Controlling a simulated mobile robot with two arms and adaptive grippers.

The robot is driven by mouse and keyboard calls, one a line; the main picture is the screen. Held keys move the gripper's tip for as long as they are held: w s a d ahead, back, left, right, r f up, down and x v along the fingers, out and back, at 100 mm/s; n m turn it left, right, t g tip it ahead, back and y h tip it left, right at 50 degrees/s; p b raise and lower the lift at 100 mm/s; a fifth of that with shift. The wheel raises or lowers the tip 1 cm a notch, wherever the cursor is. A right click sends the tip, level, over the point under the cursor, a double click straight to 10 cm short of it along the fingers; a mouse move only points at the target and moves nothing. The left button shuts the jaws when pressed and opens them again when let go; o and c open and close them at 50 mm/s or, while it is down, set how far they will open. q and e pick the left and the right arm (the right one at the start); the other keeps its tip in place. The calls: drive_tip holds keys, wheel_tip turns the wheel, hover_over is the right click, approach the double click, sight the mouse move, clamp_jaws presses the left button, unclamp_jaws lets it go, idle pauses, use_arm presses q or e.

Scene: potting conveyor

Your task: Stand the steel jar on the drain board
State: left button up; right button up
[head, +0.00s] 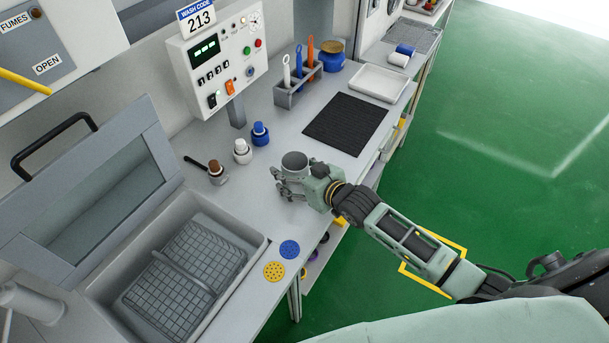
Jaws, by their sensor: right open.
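The steel jar (295,160) is a grey open-topped cylinder standing upright on the bench, near its front edge. My right gripper (285,183) is open at the jar, with its fingers low beside it on the near side. Whether a finger touches the jar I cannot tell, and the jar's lower part is partly hidden by the gripper. A black ribbed mat (347,124), which looks like the drain board, lies flat and bare on the bench beyond the jar. My left gripper is not in view.
White-capped (242,151) and blue (260,134) bottles and a brown-topped pot (216,172) stand left of the jar. A brush holder (298,87) and white tray (380,83) lie beyond. A sink with a wire basket (187,272) is at lower left, two sponge discs (289,249) beside it.

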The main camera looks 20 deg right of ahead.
drive_tip(key=b+v, duration=0.1)
drive_tip(key=v, duration=0.9)
drive_tip(key=shift+s+d, duration=0.15)
drive_tip(key=shift+s, duration=0.25)
drive_tip(key=shift+s+d+r, duration=0.15)
drive_tip(key=shift+s+r, duration=0.15)
drive_tip(key=shift+s, duration=0.15)
drive_tip(key=shift+c, duration=0.5)
